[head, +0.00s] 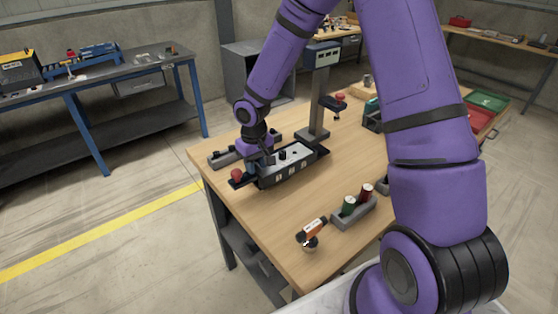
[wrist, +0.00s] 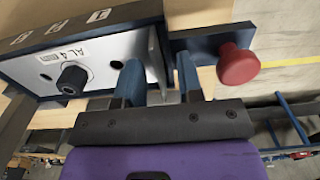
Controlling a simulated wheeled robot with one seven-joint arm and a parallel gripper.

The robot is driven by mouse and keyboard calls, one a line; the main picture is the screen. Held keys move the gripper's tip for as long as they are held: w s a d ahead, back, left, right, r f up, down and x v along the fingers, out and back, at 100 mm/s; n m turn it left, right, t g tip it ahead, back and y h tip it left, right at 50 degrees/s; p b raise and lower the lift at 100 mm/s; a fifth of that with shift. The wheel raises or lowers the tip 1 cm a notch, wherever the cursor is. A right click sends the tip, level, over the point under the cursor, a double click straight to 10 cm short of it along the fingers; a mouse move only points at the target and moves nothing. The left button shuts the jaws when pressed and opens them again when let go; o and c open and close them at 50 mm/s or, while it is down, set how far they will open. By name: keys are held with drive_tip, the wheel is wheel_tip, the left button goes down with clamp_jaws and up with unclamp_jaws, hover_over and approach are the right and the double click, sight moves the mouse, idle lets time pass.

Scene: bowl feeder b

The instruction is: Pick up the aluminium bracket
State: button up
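My gripper (wrist: 160,85) is low over the far left part of the workbench in the head view (head: 258,168). In the wrist view its two blue fingers are apart, with a gap between them. A bright silver plate (wrist: 104,58) with a hole and a black knob fills the middle left; its thin upright end lies between the fingers, nearer the left one. This may be the aluminium bracket, but I cannot tell it apart from the labelled box (wrist: 85,20) around it. I see no clear contact with either finger.
A red knob (wrist: 238,64) on a dark bar stands right of the fingers, also in the head view (head: 236,175). A grey post (head: 318,100) with a display rises behind.

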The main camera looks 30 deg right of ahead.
drive_tip(key=shift+c, duration=0.5)
clamp_jaws()
drive_tip(key=shift+r, duration=0.1)
